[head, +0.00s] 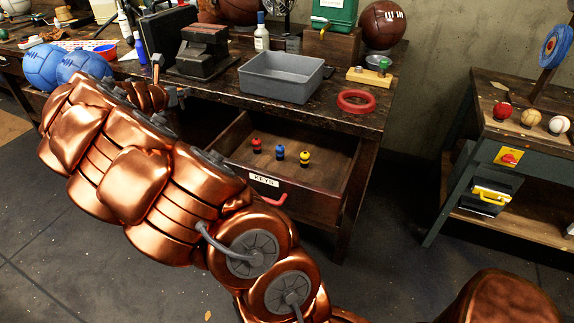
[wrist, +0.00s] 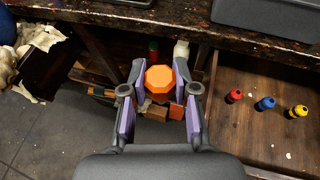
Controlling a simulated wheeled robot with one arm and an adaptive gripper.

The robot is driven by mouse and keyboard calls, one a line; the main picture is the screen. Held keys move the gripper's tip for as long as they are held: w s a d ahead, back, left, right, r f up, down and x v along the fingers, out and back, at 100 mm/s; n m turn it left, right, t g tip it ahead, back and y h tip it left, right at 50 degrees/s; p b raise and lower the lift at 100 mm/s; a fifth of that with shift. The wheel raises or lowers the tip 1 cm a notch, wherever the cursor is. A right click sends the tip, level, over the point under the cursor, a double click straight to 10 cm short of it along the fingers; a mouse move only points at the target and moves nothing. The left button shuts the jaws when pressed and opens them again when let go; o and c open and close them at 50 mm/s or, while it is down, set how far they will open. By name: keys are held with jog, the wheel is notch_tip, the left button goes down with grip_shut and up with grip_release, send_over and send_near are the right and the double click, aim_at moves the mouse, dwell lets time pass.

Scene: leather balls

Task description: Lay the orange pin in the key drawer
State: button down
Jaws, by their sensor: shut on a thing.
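The orange pin (wrist: 159,80) shows its eight-sided orange end in the wrist view, between the fingers of my gripper (wrist: 160,88). The gripper is shut on it. The key drawer (head: 322,172) is pulled open under the workbench, with a label and a red handle on its front. It also shows at the right of the wrist view (wrist: 245,128). My gripper is to the left of the drawer's inside, near the bench edge. In the head view my copper arm hides most of the gripper, and I cannot make out the pin there.
A red pin (head: 256,146), a blue pin (head: 279,153) and a yellow pin (head: 304,157) stand in the drawer, with bare floor around them. A grey bin (head: 283,88) and a red ring (head: 356,101) sit on the bench (head: 330,115) above.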

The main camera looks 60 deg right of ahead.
jog(key=s+d+f+m+g+b, duration=0.2)
jog(key=s+d+f+m+g, duration=0.3)
jog(key=s+d, duration=0.5)
jog(key=m+g+y+b, duration=0.6)
jog(key=m+g, duration=0.6)
send_over(319, 180)
notch_tip(319, 180, down, 6)
jog(key=shift+s+f+b, duration=0.1)
jog(key=shift+f+b, duration=0.2)
jog(key=shift+f, duration=4.55)
jog(key=shift+f, duration=0.1)
jog(key=c, duration=0.9)
grip_release()
